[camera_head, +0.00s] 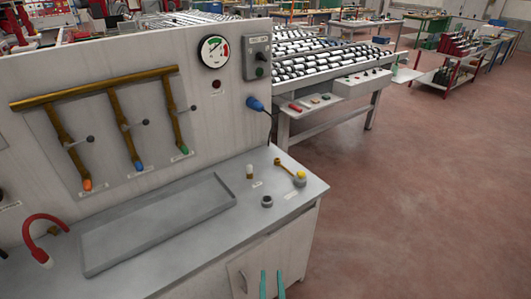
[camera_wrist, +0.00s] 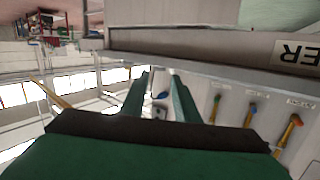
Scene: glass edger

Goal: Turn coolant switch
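A grey switch box (camera_head: 257,57) with a dark knob and a small label hangs at the right end of the upright white panel (camera_head: 225,110). The label is too small to read, so I cannot tell for certain that this is the coolant switch. A blue plug (camera_head: 255,103) sits below it. My gripper (camera_head: 272,284) shows as two teal fingertips at the bottom of the head view, in front of the cabinet and well below the box. In the wrist view my gripper (camera_wrist: 158,85) is open and empty, with the blue plug (camera_wrist: 161,95) seen beyond the gap between the fingers.
A round gauge (camera_head: 214,51) is left of the box. Brass pipes (camera_head: 120,122) with coloured tips cross the panel. The worktop holds a shallow grey tray (camera_head: 160,222), a red hose (camera_head: 40,228) and small fittings.

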